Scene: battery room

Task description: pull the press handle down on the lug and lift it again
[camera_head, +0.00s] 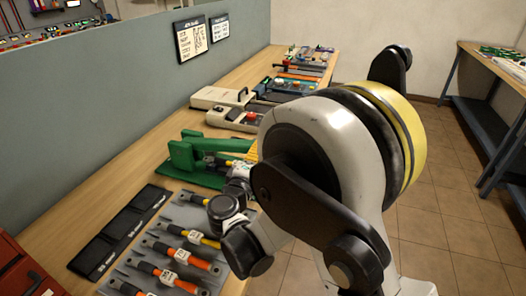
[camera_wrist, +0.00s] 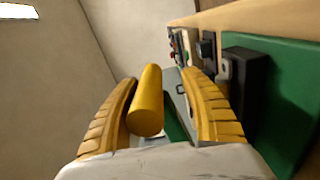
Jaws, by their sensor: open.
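The green press (camera_head: 183,157) stands on the bench in the head view. Its green body (camera_wrist: 290,95) also fills the right side of the wrist view, with a dark block on it. A yellow cylinder, which looks like the press handle's grip (camera_wrist: 147,103), lies between the two ribbed yellow fingers of my gripper (camera_wrist: 161,78). The fingers are open, and a gap shows on both sides of the grip. In the head view my arm hides most of the gripper and the handle. A cable end shows at the press, but I cannot make out the lug.
Devices (camera_head: 219,98) stand farther along the bench. A grey partition (camera_head: 110,110) borders its left; open floor lies right.

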